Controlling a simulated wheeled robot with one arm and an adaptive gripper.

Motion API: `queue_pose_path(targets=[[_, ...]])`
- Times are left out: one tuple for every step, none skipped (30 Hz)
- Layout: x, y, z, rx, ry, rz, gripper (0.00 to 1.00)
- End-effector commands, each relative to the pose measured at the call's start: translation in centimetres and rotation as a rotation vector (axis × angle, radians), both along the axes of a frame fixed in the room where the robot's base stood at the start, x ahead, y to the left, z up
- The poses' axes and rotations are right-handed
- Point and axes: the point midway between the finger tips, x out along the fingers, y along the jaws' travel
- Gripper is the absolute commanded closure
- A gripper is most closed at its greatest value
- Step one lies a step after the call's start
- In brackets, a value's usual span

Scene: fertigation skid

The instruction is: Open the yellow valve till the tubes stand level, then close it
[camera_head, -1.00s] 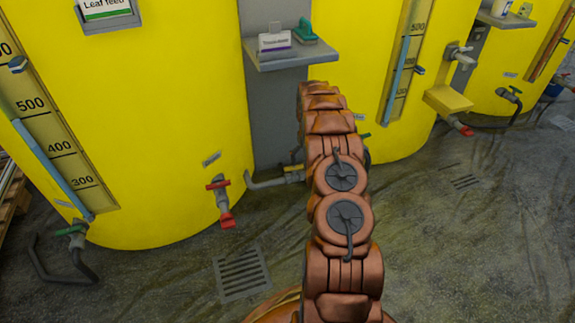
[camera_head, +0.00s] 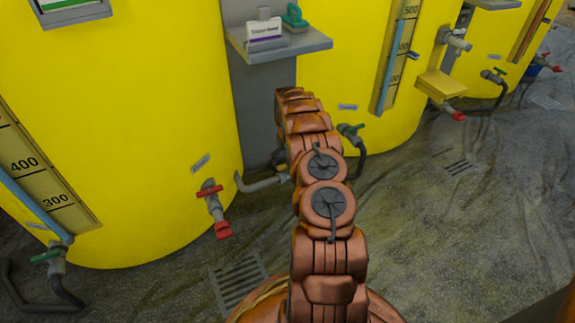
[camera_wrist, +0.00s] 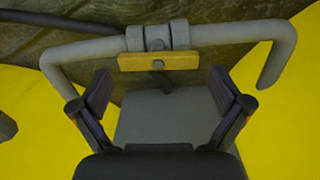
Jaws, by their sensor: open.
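The yellow valve handle (camera_wrist: 158,61) is a flat bar crosswise on a grey pipe (camera_wrist: 90,48), seen in the wrist view. My gripper (camera_wrist: 160,90) is open, with one finger on each side, short of the handle and apart from it. In the head view my arm hides the gripper and the yellow handle. The left tank's blue sight tube (camera_head: 35,205) runs beside a scale marked 400 and 300; its upper part is out of frame. The right tank's blue sight tube (camera_head: 391,73) is small, so I cannot compare levels.
A red-handled valve (camera_head: 210,191) sits on the left tank's front. Green-handled valves are at the left tank's foot (camera_head: 46,254) and right of my arm (camera_head: 350,130). A grey shelf (camera_head: 290,45) juts out between the tanks. The wet floor (camera_head: 430,220) at right is clear.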

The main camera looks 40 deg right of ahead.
Motion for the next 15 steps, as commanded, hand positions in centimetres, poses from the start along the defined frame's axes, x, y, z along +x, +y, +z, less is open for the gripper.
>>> queue_pose_path(targets=[[-0.07,-0.12,-0.87,0.000,-0.001,-0.002,0.00],[-0.06,-0.17,-1.12,0.000,-0.001,-0.003,0.00],[-0.06,-0.19,-1.37,-0.001,-0.002,-0.003,0.00],[-0.05,-0.21,-1.51,-0.001,-0.002,-0.003,0.00],[-0.05,-0.22,-1.59,-0.002,-0.002,-0.003,0.00],[-0.08,-0.24,-1.67,-0.002,-0.002,-0.004,0.00],[-0.08,-0.25,-1.68,-0.002,-0.002,-0.005,0.00],[-0.09,-0.24,-1.68,-0.002,-0.002,-0.005,0.00],[-0.08,-0.25,-1.65,-0.002,-0.002,-0.005,0.00],[-0.08,-0.23,-1.64,-0.002,-0.002,-0.005,0.00],[-0.08,-0.23,-1.63,-0.002,-0.002,-0.005,0.00],[-0.08,-0.23,-1.63,-0.002,-0.002,-0.005,0.00],[-0.09,-0.23,-1.64,-0.002,-0.002,-0.004,0.01],[-0.10,-0.22,-1.64,-0.001,-0.002,-0.004,0.04],[-0.10,-0.22,-1.65,-0.001,-0.002,-0.004,0.08]])
